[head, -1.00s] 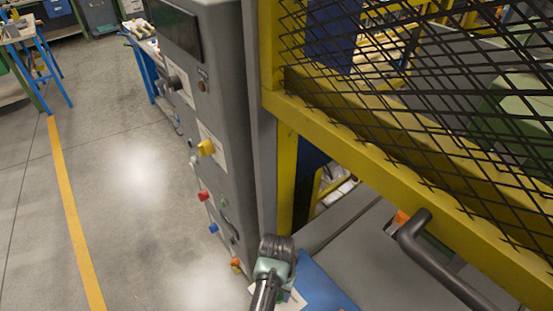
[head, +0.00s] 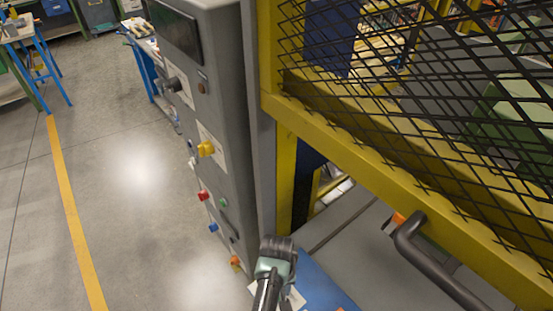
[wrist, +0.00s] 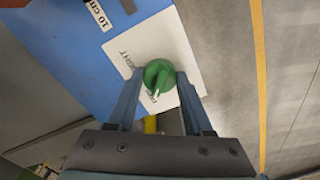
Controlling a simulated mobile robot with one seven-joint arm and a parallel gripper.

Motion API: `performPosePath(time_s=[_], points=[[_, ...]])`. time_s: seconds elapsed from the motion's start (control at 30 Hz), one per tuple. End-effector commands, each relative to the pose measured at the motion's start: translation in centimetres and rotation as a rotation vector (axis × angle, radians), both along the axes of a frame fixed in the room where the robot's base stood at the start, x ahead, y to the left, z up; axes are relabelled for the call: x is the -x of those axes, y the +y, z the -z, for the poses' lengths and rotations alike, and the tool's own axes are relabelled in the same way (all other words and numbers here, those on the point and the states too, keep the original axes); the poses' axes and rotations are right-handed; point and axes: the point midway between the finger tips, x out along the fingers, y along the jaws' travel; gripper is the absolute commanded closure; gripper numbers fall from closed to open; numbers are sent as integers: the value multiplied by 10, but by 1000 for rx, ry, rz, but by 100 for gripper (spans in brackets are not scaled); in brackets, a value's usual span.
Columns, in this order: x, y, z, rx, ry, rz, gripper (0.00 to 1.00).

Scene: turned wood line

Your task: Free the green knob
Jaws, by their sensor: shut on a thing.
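The green knob (wrist: 158,75) is round with a raised grip bar and a white pointer mark. It sits on a white printed plate (wrist: 187,63) fixed to a blue panel (wrist: 60,45). My gripper (wrist: 159,76) is shut on the knob, with one finger on each side of it. In the head view my gripper (head: 275,255) is at the bottom middle, over the near end of the blue panel (head: 325,284), and it hides the knob there.
A grey control cabinet (head: 225,120) with coloured knobs and buttons stands just left of my gripper. A yellow mesh guard (head: 400,160) and a dark bar handle (head: 430,262) are to the right. The floor at left, with a yellow line (head: 72,215), is clear.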

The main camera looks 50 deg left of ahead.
Motion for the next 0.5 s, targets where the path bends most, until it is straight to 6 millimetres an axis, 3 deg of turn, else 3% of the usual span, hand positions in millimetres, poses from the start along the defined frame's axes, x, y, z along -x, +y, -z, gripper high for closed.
performPosePath(time_s=[0.33, 0.37, 0.5], points=[[-1, 1, -1, -1, -3, -6, 100], [-1, 1, -1, -1, -3, -6, 45], [-1, 1, -1, -1, -3, -6, 20]])
